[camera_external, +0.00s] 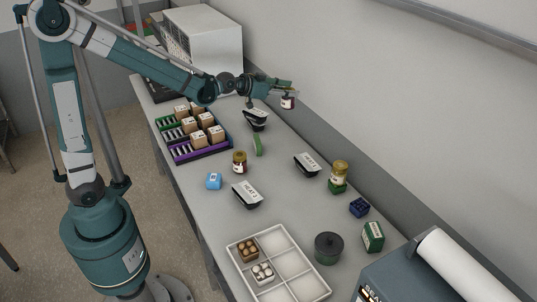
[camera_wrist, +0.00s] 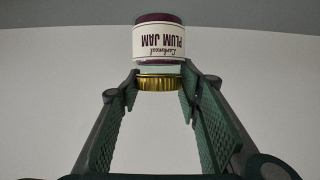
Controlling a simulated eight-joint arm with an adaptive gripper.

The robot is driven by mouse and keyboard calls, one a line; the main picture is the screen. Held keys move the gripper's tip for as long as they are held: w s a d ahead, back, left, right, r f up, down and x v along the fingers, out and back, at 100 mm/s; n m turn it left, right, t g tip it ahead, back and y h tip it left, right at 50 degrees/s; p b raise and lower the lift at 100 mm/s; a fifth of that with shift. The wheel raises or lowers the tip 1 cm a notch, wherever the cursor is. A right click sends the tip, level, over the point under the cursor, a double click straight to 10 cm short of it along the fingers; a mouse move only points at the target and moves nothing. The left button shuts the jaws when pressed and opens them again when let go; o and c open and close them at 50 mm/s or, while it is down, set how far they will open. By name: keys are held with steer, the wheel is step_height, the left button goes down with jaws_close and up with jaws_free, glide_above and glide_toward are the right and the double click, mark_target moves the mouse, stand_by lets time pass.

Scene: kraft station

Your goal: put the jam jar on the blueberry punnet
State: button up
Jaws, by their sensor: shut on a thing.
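My gripper (camera_external: 286,88) is shut on a plum jam jar (camera_external: 288,103) and holds it in the air over the far end of the counter, near the wall. In the wrist view the fingers (camera_wrist: 160,72) close around the jar near its gold lid, and the jam jar (camera_wrist: 159,45) appears upside down with a white label. A small dark blue punnet (camera_external: 359,208), which looks like the blueberry punnet, sits on the counter at the near right, well away from the gripper. Its top looks clear.
A green carton (camera_external: 373,237) and a dark pot (camera_external: 328,248) stand near the punnet. Labelled black trays (camera_external: 307,164), another jar (camera_external: 239,162) and a divided white tray (camera_external: 306,247) are on the counter.

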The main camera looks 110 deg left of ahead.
steer(key=w+d+m+t+h+p, duration=0.2)
steer(key=w+d+m+h+p, duration=0.15)
steer(key=w+d, duration=3.2)
steer(key=shift+n+y, duration=0.25)
steer(key=shift+y, duration=0.2)
steer(key=shift+w+a+f, duration=0.2)
steer(key=shift+a+f, duration=0.05)
steer(key=shift+f, duration=0.6)
steer(key=shift+w+a+f, duration=0.25)
steer(key=shift+a+f, duration=0.05)
steer(key=shift+f, duration=0.55)
steer(key=shift+w+a+f, duration=0.2)
steer(key=shift+a+f, duration=0.05)
steer(key=shift+f, duration=0.6)
step_height(320, 180, down, 6)
steer(key=shift+b, duration=0.3)
steer(key=shift+f, duration=0.2)
steer(key=shift+f+b, duration=0.35)
steer(key=shift+f, duration=1.45)
